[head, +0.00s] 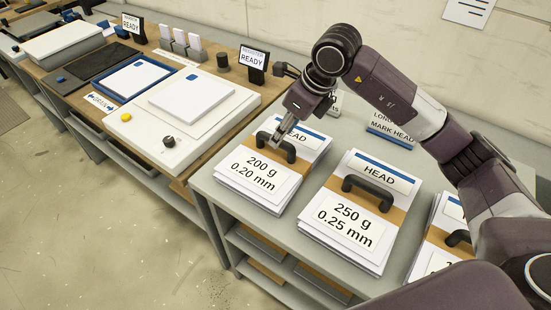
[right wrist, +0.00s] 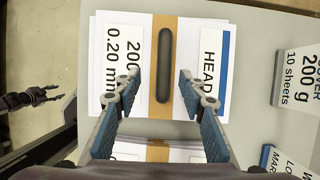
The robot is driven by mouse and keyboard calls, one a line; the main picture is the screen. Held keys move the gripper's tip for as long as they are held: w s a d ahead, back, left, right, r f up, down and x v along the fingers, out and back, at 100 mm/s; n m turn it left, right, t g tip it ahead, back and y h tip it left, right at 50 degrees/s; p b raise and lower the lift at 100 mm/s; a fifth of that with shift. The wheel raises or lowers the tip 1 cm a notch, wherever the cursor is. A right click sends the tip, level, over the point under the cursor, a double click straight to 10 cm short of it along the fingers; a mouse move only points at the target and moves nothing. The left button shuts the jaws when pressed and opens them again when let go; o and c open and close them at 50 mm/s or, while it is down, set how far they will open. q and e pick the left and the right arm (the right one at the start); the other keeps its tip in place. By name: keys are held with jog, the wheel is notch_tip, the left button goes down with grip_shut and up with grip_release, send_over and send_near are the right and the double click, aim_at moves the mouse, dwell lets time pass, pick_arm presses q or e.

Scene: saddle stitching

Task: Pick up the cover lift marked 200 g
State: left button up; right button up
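The cover lift marked 200 g (head: 253,180) is a white stack with a "200 g 0.20 mm" label, a tan band and a black handle (head: 276,146). It lies at the left end of the grey table. My right gripper (head: 284,130) is above it, open and empty. In the right wrist view, the open fingers (right wrist: 159,84) point toward the lift (right wrist: 105,25), one on each side of the handle's line (right wrist: 165,65). Contact with the handle cannot be told. My left gripper (right wrist: 38,97) shows small at the left of the right wrist view, over the floor; its finger state is unclear.
A lift marked 250 g (head: 343,222) lies to the right of the 200 g one, and another lift (head: 440,237) lies beyond it. A sign reading "MARK HEAD" (head: 392,129) stands behind. A wooden bench (head: 180,187) with a white board (head: 188,139) adjoins at left.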

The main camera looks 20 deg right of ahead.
jog(key=p+x, duration=0.1)
jog(key=x, duration=0.1)
jog(key=p+x, duration=0.1)
jog(key=x, duration=0.2)
jog(key=shift+w+f, duration=0.1)
jog(key=shift+w, duration=0.35)
jog(key=shift+w+a+f, duration=0.1)
jog(key=shift+f, duration=0.2)
jog(key=shift+c, duration=0.5)
grip_shut()
jog(key=shift+w+r, duration=0.2)
jog(key=shift+r, duration=0.05)
